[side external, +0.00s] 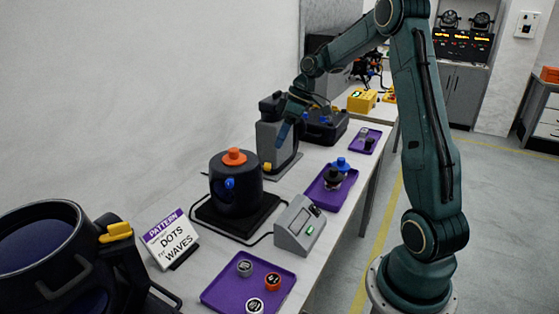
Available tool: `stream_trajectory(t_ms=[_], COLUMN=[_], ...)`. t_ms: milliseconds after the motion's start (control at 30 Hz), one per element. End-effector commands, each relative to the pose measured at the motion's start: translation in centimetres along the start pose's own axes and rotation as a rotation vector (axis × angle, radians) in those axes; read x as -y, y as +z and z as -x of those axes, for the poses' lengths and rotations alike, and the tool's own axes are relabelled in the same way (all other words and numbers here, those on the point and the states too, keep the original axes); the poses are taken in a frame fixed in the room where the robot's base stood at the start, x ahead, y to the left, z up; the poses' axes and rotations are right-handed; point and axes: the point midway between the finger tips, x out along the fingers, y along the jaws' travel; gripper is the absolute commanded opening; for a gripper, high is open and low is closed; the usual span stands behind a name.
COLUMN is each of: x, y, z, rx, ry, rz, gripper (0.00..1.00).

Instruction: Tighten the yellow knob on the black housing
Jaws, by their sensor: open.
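The black housing (236,190) stands upright on a flat black base on the bench, left of centre. It has an orange knob (234,157) on top and a blue knob (229,184) on its front. A small yellow knob (267,167) sits at its right side. My gripper (281,139) is open, above and slightly right of the yellow knob in the picture, apart from it. Its jaws are small and angled here, and the gap between them is hard to make out.
A grey and black unit (275,148) stands close behind my gripper. A grey console (300,226) and purple trays (222,292) with small parts lie right and in front. A pattern sign (170,238) and large black can (75,262) with a yellow handle stand at left.

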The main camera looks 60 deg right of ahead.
Motion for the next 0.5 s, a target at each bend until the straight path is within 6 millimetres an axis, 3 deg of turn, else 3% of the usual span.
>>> stream_trajectory(t_ms=[200, 500], x=[0.1, 0.1], y=[0.0, 0.0], z=[-3.6, -7.0], rx=[0.002, 0.001], ry=[-0.004, -0.002], rz=[-0.001, 0.000], gripper=[0.43, 0.43])
